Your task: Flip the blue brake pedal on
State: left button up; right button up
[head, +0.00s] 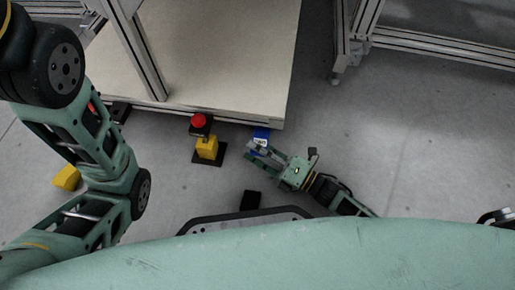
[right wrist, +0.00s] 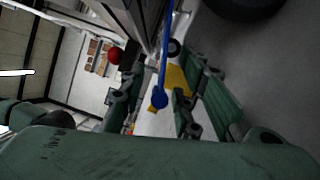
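The blue brake pedal (head: 261,134) is low by the floor at the front edge of the pale platform. In the right wrist view its blue bar (right wrist: 163,65) runs down to a rounded blue end between my fingers. My right gripper (head: 254,154) is open beside the pedal in the head view; part of the pedal is hidden by a finger. The right wrist view shows the open fingers (right wrist: 152,108) apart, with the bar between them in the picture. I cannot tell whether they touch it. My left arm is at the left; its gripper does not show.
A yellow box with a red button (head: 199,121) stands on a black base left of the pedal. Another yellow block (head: 67,178) lies farther left. The pale platform (head: 215,75) and its metal frame block the space behind. Grey floor (head: 420,150) is clear to the right.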

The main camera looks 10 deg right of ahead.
jog(key=shift+d, duration=0.1)
jog(key=v, duration=1.1)
jog(key=shift+s+f, duration=0.1)
jog(key=shift+s+d, duration=0.2)
jog(key=shift+d, duration=0.1)
jog(key=shift+c, duration=0.6)
